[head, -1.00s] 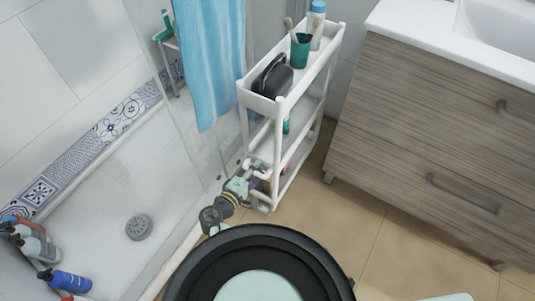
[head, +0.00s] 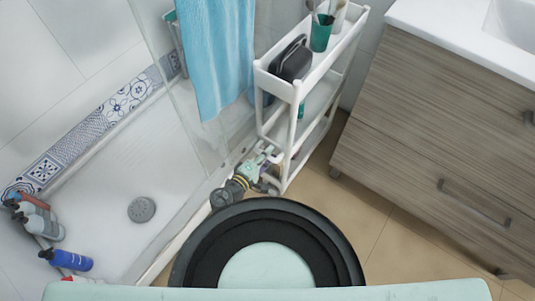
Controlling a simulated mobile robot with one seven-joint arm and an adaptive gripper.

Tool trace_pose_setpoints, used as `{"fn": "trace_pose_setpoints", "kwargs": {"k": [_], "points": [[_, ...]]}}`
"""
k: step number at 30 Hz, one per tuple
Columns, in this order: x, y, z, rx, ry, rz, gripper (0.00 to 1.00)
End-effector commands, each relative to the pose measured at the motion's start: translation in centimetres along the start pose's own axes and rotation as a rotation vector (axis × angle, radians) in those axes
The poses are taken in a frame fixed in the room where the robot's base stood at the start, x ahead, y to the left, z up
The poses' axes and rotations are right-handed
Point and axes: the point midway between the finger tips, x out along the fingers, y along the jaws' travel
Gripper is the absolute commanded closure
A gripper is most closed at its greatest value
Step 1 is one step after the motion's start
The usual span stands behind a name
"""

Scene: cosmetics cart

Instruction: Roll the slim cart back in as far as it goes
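The slim white cart (head: 296,92) stands between the shower glass and the wooden vanity, its near end toward me. Its top tier holds a black bag-like case (head: 291,60) and a green cup (head: 321,32) with a brush in it. A pale bottle, cut by the frame's top edge, stands behind the cup. My gripper (head: 266,158) is low at the cart's near end, close to the left front post and lower tier. I cannot tell whether it touches the cart or whether its fingers are open. Lower-tier contents are mostly hidden.
The wooden vanity (head: 430,150) stands to the right, with a strip of tiled floor (head: 335,200) beside the cart. The shower tray (head: 130,180) is at left, behind glass. A blue towel (head: 215,60) hangs left of the cart.

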Motion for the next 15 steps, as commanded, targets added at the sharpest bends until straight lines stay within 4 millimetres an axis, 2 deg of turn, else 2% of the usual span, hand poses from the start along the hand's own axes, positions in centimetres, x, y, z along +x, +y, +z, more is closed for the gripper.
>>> {"fn": "trace_pose_setpoints", "kwargs": {"k": [8,15], "points": [[-0.01,0.04,-0.03,0.000,0.001,0.001,0.99],[-0.01,0.08,-0.05,0.001,0.001,0.001,1.00]]}}
